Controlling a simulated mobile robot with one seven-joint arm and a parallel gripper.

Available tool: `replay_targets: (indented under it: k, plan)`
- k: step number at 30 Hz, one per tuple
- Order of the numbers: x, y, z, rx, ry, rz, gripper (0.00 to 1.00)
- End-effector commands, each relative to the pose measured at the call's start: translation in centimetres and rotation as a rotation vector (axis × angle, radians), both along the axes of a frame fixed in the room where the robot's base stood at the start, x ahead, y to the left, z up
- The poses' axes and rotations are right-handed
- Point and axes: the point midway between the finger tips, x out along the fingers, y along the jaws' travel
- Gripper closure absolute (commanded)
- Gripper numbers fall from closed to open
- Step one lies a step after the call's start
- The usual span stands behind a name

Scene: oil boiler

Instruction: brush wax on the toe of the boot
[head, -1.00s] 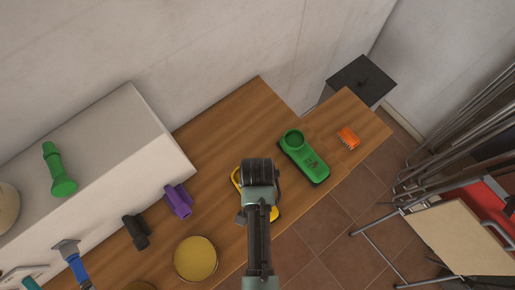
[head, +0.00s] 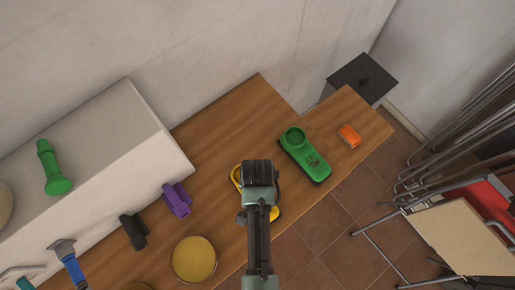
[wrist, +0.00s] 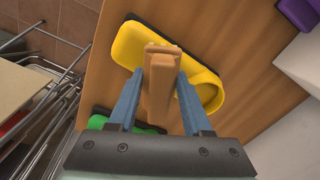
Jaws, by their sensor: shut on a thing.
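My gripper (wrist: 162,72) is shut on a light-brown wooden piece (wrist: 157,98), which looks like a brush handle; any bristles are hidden. I cannot tell whether the two touch. In the head view my gripper (head: 259,172) covers most of the yellow boot (head: 275,213), leaving only edges showing. A green boot (head: 308,162) lies to its right, partly seen in the wrist view (wrist: 100,122). A round tin with a yellow-brown top (head: 194,259), perhaps wax, is at lower left.
An orange brush (head: 349,136) lies beyond the green boot on the wooden table (head: 225,130). Purple (head: 177,199) and black (head: 134,231) objects stand beside a raised white block (head: 110,140) at left. Metal-framed chairs (head: 440,235) are at right.

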Motion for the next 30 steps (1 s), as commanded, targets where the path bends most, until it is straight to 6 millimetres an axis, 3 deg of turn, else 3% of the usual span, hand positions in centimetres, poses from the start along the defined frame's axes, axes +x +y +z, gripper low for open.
replay_targets:
  k: [30]
  plan:
    - [0.0,0.0,-1.5,0.0,0.0,0.0,0.95]
